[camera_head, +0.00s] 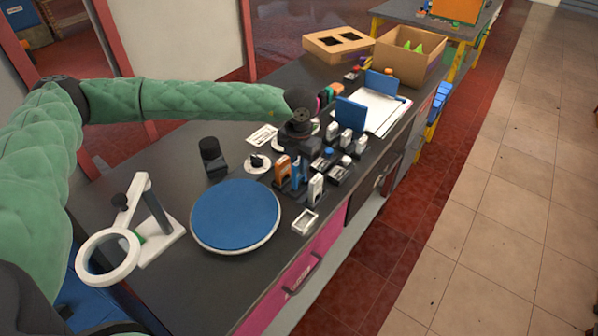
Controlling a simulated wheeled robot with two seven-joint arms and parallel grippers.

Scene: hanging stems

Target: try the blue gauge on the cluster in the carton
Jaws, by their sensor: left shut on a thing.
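A blue piece, which looks like the blue gauge (296,174), stands upright in a row of small tools on the dark bench. My left gripper (297,156) comes down over it from above and is shut on it; the black gripper body hides its upper part. I cannot tell whether it is clear of the rack. The open brown carton (407,71) stands at the far end of the bench. Green pointed things (412,47) show inside it; the rest of its contents is hidden. My right gripper is not in view.
An orange tool (283,167) and a white tool (315,189) stand close beside the gripper. A blue round turntable (236,215), a white ring stand (108,257) and a black cylinder (212,157) are nearer.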

